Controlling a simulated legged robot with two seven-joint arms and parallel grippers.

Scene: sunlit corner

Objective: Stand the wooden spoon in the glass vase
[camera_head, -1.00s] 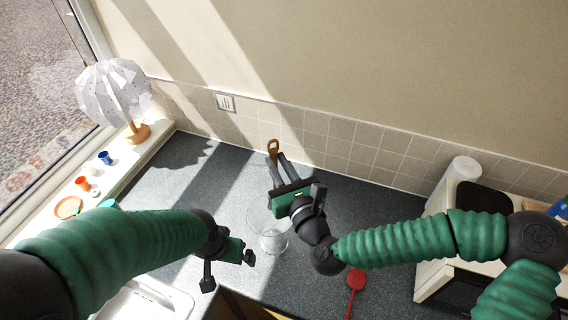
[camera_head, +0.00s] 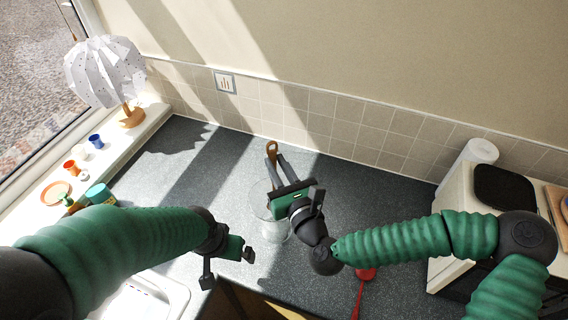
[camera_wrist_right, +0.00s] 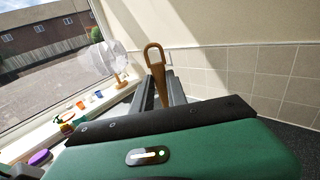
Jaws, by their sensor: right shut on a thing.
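The wooden spoon (camera_head: 272,148) is brown with a looped end. It is held between the fingers of my right gripper (camera_head: 278,160), which is shut on it; the looped end points up and away, and it also shows in the right wrist view (camera_wrist_right: 154,55). The clear glass vase (camera_head: 268,228) stands on the dark counter, partly hidden behind the right gripper's body. The spoon's lower part is hidden by the gripper, so I cannot tell whether it is inside the vase. My left gripper (camera_head: 228,265) is open and empty, to the left of the vase.
A red utensil (camera_head: 364,285) lies on the counter at the front right. A cream appliance (camera_head: 455,215) stands at the right. A white lamp (camera_head: 105,75) and small cups are on the sill at the left.

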